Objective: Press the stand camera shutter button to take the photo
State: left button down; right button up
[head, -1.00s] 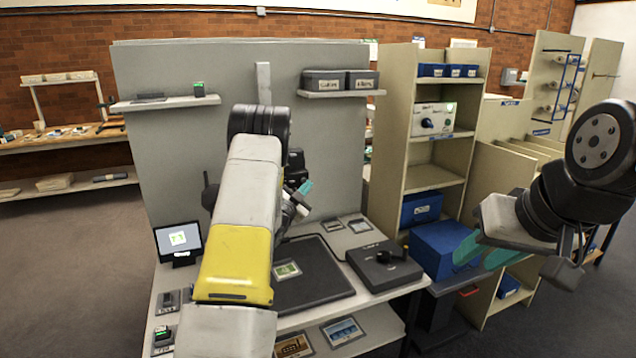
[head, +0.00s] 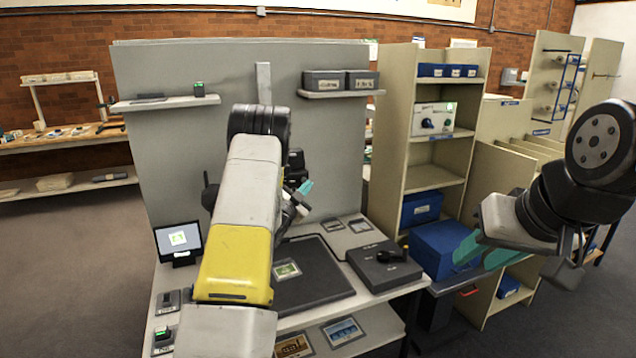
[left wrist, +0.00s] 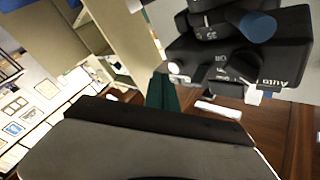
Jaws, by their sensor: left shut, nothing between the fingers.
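The dark stand camera (head: 296,164) is mostly hidden behind my left arm in the head view. The left wrist view shows the black camera body (left wrist: 222,55) close up, with dials, lettering reading "Auto" and a blue round knob (left wrist: 257,27). A small pale button (left wrist: 173,68) is on its left side; I cannot tell whether it is the shutter button. My left gripper (head: 304,188) is shut and empty; its teal fingertips (left wrist: 162,92) are just below the pale button, contact unclear. My right gripper (head: 485,250) is open and empty, far right of the camera.
On the stand table are a dark mat (head: 315,280) bearing a small green-and-white card (head: 287,270), a black control box (head: 384,266) and a small screen (head: 178,241). A grey panel (head: 180,150) stands behind. Shelving with blue boxes (head: 445,247) is at right.

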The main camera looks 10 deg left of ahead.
dwell(0.6)
pick_arm(q)
jog(key=shift+w+a, duration=0.25)
jog(key=shift+w, duration=0.1)
jog(key=shift+w+a, duration=0.25)
jog(key=shift+w, duration=0.1)
dwell(0.9)
jog(key=shift+s+d, duration=0.45)
jog(key=shift+s, duration=0.25)
jog(key=shift+s+d, duration=0.1)
jog(key=shift+s+d, duration=0.7)
jog(key=shift+s, duration=0.3)
jog(key=shift+s+d, duration=0.65)
jog(key=shift+s, duration=0.35)
